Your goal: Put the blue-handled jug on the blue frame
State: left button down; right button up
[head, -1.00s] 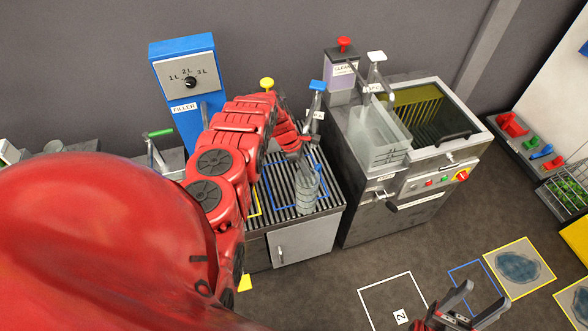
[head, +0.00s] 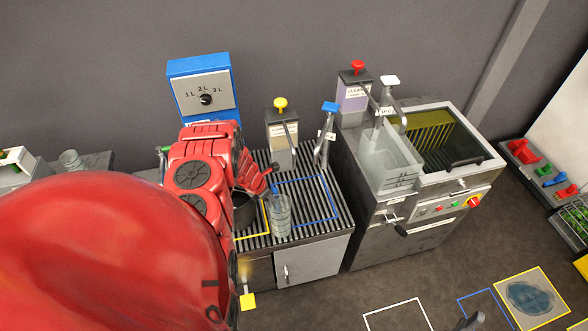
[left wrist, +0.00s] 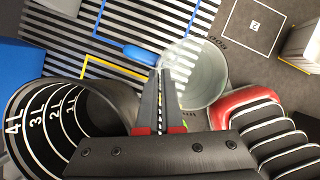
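The clear jug with the blue handle (head: 281,217) is at the near side of the slatted table, by the lower left corner of a blue frame (head: 335,205). In the left wrist view, its round body (left wrist: 200,80) and blue handle (left wrist: 138,54) show at my fingertips. My left gripper (head: 267,179) appears shut on the handle; the wrist view shows its fingers (left wrist: 160,78) close together there. I cannot tell whether the jug touches the slats. My right gripper (head: 472,321) shows only a dark fingertip at the bottom edge.
A black jug (left wrist: 75,130) with litre marks stands left of the clear jug, by a yellow frame (left wrist: 110,69). Taps with yellow (head: 280,103) and blue tops (head: 330,107) stand behind. A sink unit (head: 405,235) is at right. Another blue frame (head: 462,303) lies on the floor.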

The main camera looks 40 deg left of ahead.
pick_arm(q)
jog(key=w+a+f+b, duration=0.1)
jog(key=w+b, duration=0.8)
jog(key=w, duration=0.4)
jog(key=shift+w+f, duration=0.2)
jog(key=shift+f, duration=0.1)
dwell(0.3)
jog(key=shift+f+b, duration=0.2)
jog(key=shift+b, duration=0.15)
jog(key=c, duration=1.1)
grip_release()
jog(key=shift+r, duration=0.1)
